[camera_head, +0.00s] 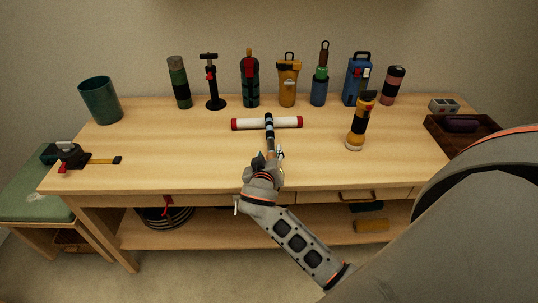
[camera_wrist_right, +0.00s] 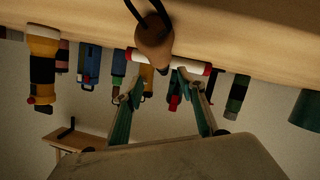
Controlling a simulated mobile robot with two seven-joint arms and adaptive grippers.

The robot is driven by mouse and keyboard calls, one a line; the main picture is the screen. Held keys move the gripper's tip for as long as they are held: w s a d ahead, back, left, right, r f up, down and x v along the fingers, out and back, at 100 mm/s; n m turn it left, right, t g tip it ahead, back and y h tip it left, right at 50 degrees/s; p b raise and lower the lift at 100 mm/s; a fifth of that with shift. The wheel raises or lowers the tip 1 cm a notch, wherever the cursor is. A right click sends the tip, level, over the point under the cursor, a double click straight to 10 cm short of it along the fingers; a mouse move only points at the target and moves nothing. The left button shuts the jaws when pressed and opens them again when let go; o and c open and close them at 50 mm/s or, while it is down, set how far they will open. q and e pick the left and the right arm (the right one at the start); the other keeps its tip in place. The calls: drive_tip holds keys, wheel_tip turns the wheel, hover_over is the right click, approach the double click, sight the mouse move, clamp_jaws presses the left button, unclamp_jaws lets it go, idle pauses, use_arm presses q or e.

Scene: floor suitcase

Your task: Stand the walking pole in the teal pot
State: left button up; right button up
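The walking pole (camera_head: 270,127) lies across a white roll with red ends (camera_head: 290,123), its handle end pointing to the table's front edge. In the wrist view its brown rounded knob (camera_wrist_right: 153,43) with a black strap shows just above the fingertips. My right gripper (camera_head: 268,160) is at the handle end, near the table's front. In the wrist view its two fingers (camera_wrist_right: 159,77) are spread apart with no pole visibly clamped. The teal pot (camera_head: 100,101) stands upright at the table's back left; its inside is mostly hidden. My left gripper is not in view.
Several bottles and tools stand along the back, including a hand pump (camera_head: 211,85). A yellow-black flashlight (camera_head: 357,125) stands right of the roll. A brown tray (camera_head: 462,135) is at the right. A clamp (camera_head: 88,160) lies front left. The table between pot and roll is clear.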

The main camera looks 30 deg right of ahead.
drive_tip(key=shift+r+p, duration=0.3)
drive_tip(key=shift+r, duration=0.35)
drive_tip(key=v, duration=1.1)
drive_tip(key=s+a+f+n+y, duration=0.3)
drive_tip(key=a+f+y, duration=0.1)
drive_tip(key=f, duration=0.4)
drive_tip(key=s+a+f+n+y, duration=0.3)
drive_tip(key=f, duration=0.6)
drive_tip(key=s+a+f+n+y, duration=0.1)
drive_tip(key=s+a+f+y, duration=0.2)
drive_tip(key=s+f, duration=0.4)
drive_tip(key=s+y, duration=0.1)
drive_tip(key=s, duration=0.3)
drive_tip(key=shift+n+y, duration=0.3)
drive_tip(key=shift+y, duration=0.1)
drive_tip(key=shift+a, duration=0.1)
